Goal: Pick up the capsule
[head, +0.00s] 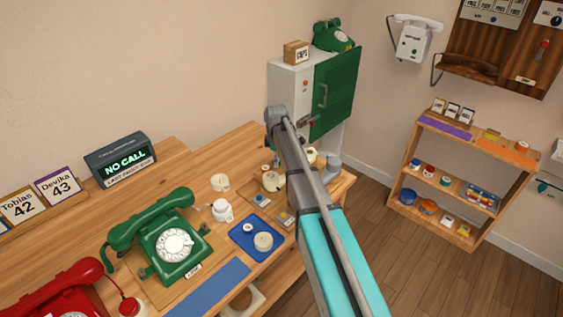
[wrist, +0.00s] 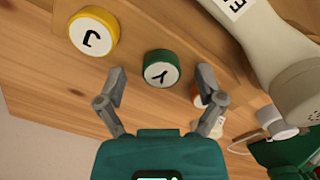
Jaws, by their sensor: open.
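No item in view is labelled as a capsule, so I cannot tell for sure which one it is. In the wrist view a round green cap with a white face and a dark letter (wrist: 161,70) lies on the wood, between and just beyond my gripper's fingertips. My gripper (wrist: 161,84) is open, with nothing between its fingers. A similar yellow cap (wrist: 94,31) lies up and left of it. In the head view my arm reaches over the bench and I cannot make out the gripper. Small round pale pieces, one on a blue tray (head: 240,243), stand on the bench.
A pale handset-like piece (wrist: 265,50) is close on the right of the wrist view. In the head view a green dial phone (head: 172,243) and a red phone (head: 62,292) stand on the bench. A cabinet (head: 291,93) stands behind it; a shelf (head: 463,150) is at right.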

